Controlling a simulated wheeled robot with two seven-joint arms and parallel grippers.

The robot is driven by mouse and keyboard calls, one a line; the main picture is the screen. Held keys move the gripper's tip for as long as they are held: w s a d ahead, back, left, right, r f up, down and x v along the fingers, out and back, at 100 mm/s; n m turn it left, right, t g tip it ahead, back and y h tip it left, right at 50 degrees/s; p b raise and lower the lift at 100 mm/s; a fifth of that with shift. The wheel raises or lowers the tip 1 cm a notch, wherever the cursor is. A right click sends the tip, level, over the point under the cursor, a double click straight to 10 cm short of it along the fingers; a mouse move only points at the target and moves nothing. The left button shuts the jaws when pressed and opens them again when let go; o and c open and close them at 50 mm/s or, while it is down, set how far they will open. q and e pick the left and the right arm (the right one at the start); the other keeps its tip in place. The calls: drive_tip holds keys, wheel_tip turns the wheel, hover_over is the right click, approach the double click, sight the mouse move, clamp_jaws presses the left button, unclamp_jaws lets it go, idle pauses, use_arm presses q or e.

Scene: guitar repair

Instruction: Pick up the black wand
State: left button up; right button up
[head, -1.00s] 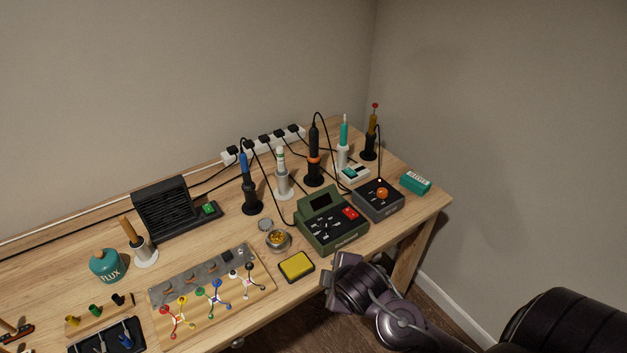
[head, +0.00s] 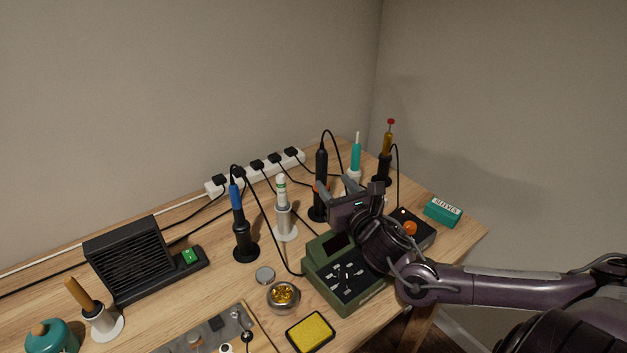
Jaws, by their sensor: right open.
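The black wand (head: 321,165) stands upright in a black stand (head: 317,214), with a cord looping from its top. An orange part shows low on it, partly hidden. My right gripper (head: 350,191) is open and empty, reaching in from the right over the green station. One finger overlaps the lower part of the wand in the head view; I cannot tell whether it touches. The other finger is to the right, in front of the teal iron's stand. My left gripper is out of view.
A white-and-green tool (head: 282,190) and a blue-handled iron (head: 237,200) stand left of the wand. A teal iron (head: 356,155) and an amber tool (head: 387,142) stand right. The green station (head: 345,287) is below my gripper. A power strip (head: 255,174) runs behind.

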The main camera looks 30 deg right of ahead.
sight(324, 172)
drive_tip(key=shift+w+d+r, duration=0.1)
drive_tip(key=shift+w+r, duration=0.1)
drive_tip(key=shift+w, duration=0.8)
drive_tip(key=shift+w+d+f, duration=0.1)
drive_tip(key=shift+w+d, duration=0.1)
drive_tip(key=shift+w, duration=1.1)
drive_tip(key=shift+w+d+f, duration=0.1)
drive_tip(key=shift+w+d, duration=0.05)
drive_tip(key=shift+w, duration=1.1)
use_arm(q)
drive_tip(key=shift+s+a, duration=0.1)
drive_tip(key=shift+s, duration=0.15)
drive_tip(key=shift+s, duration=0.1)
use_arm(e)
drive_tip(key=c, duration=1)
drive_tip(key=shift+r, duration=0.1)
drive_tip(key=shift+c, duration=0.2)
